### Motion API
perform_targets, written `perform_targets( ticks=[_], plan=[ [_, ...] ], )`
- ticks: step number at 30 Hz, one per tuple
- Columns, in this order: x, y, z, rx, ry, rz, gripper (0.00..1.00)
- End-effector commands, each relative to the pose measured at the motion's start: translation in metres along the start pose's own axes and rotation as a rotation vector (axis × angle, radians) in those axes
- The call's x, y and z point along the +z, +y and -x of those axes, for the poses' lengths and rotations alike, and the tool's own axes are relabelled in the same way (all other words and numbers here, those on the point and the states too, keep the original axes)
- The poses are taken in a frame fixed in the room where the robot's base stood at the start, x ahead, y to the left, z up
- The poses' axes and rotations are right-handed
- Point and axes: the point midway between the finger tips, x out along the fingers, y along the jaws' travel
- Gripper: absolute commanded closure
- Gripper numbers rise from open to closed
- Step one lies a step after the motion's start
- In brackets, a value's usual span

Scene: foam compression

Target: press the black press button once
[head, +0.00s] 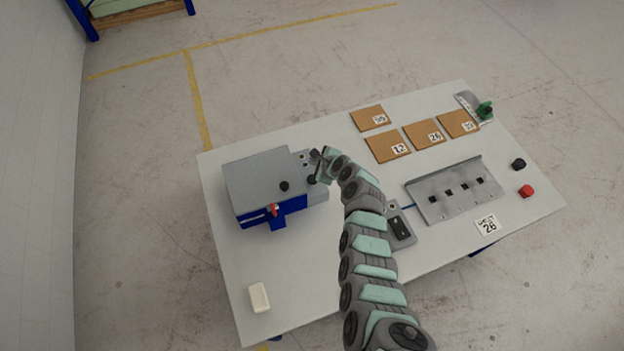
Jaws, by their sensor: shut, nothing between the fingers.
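A grey and blue press machine (262,180) stands on the left of the white table. A round black knob (284,186) sits on its grey top. A second round black button (312,180) is at the machine's right side, just below my gripper in the picture. Another black button (518,164) stands at the table's right end, beside a red one (526,191). I cannot tell from labels which is the press button. My gripper (317,157) is shut and empty over the machine's right side. I cannot tell whether it touches anything; my wrist partly covers that side.
Several brown numbered squares (387,147) lie at the back. A cream block (259,297) lies front left. The front left table is mostly clear.

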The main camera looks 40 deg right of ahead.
Motion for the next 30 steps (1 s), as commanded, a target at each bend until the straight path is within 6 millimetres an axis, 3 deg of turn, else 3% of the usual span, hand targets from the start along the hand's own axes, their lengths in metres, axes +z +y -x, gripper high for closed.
perform_targets(
  ticks=[11,24,30],
  plan=[
    [-0.007,0.007,-0.010,-0.001,0.001,0.002,1.00],
    [-0.038,0.038,-0.052,0.000,0.001,0.003,1.00],
    [-0.044,0.045,-0.062,-0.002,0.000,0.003,1.00]
  ],
)
